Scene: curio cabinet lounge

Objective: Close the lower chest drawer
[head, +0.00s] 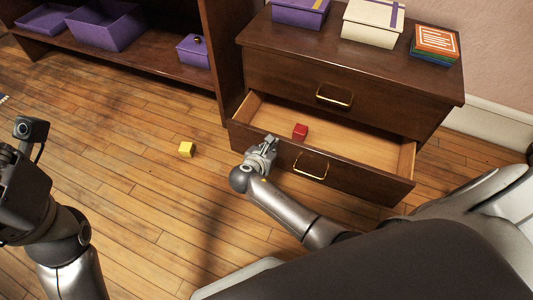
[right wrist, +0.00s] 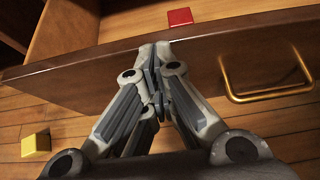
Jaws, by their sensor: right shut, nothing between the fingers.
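The lower chest drawer (head: 345,180) is pulled open from the dark wood chest (head: 290,65), with a brass handle (head: 311,166) on its front. A red cube (head: 300,131) lies inside it. My right gripper (head: 268,143) is shut and empty at the left part of the drawer front, left of the handle. In the right wrist view its fingertips (right wrist: 152,52) are at the drawer front (right wrist: 110,62), with the handle (right wrist: 268,75) to the right; I cannot tell whether they touch. My left arm is at the left edge of the head view; its fingers do not show.
A yellow cube (head: 187,149) lies on the wooden floor left of the drawer. The upper drawer (head: 300,88) is shut. Purple and cream boxes (head: 372,20) and a stack of coloured squares (head: 434,45) sit on the chest top. A shelf (head: 130,60) with purple boxes stands at the left.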

